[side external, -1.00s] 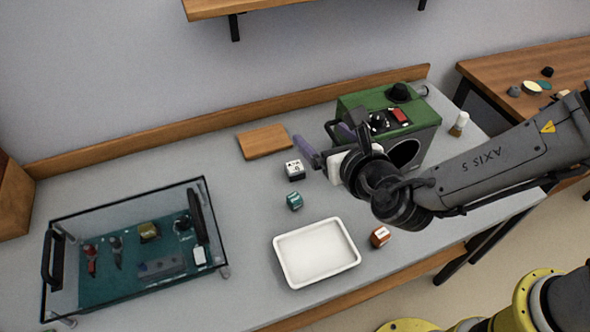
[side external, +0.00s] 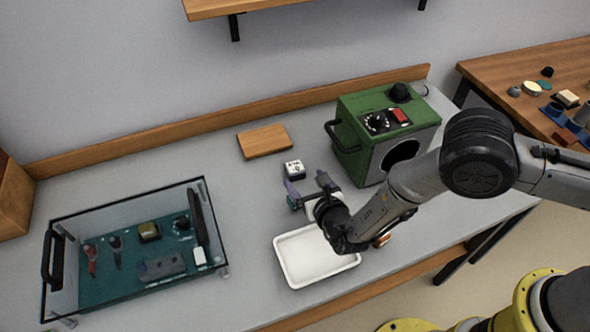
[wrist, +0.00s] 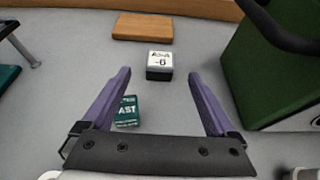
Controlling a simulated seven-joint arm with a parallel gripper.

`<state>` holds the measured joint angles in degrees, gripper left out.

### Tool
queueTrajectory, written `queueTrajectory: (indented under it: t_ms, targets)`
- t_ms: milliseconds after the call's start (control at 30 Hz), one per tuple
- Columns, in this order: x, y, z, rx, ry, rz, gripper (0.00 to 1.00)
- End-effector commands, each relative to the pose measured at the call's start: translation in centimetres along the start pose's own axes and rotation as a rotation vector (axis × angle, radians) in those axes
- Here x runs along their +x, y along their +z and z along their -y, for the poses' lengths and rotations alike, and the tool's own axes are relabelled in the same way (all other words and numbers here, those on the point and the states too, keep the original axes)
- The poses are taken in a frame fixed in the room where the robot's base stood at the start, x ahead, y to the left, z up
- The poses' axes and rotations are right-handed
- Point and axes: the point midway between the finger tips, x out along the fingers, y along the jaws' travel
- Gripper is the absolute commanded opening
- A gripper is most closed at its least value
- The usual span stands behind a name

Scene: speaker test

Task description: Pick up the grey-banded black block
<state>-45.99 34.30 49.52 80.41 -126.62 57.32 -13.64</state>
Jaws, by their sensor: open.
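A small black block with a pale, lettered top (side external: 294,169) stands on the grey bench, left of the green box. In the wrist view the black block (wrist: 159,66) lies just beyond the fingertips, roughly centred between them. I cannot clearly make out a grey band on it. My gripper (side external: 308,189) is open and empty, with its purple fingers (wrist: 160,76) spread apart, nearer the white tray than the block is.
The green box (side external: 360,155) with a black handle stands to the right. A white tray (side external: 279,260) lies below my gripper, with an orange block (side external: 382,240) partly hidden behind my arm. A wooden board (side external: 265,141) lies behind. A clear case (side external: 75,290) stands left.

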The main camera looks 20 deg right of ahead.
Motion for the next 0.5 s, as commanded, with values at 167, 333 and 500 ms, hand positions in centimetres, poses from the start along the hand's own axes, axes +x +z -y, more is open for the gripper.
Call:
queueTrajectory:
  t_ms: [167,333,500]
  targets:
    - [1.2,0.0,0.1,0.0,-0.001,0.001,0.93]
    - [3.2,0.0,0.2,0.0,-0.003,0.0,0.93]
    - [5.5,0.0,0.1,0.001,-0.002,0.0,0.93]
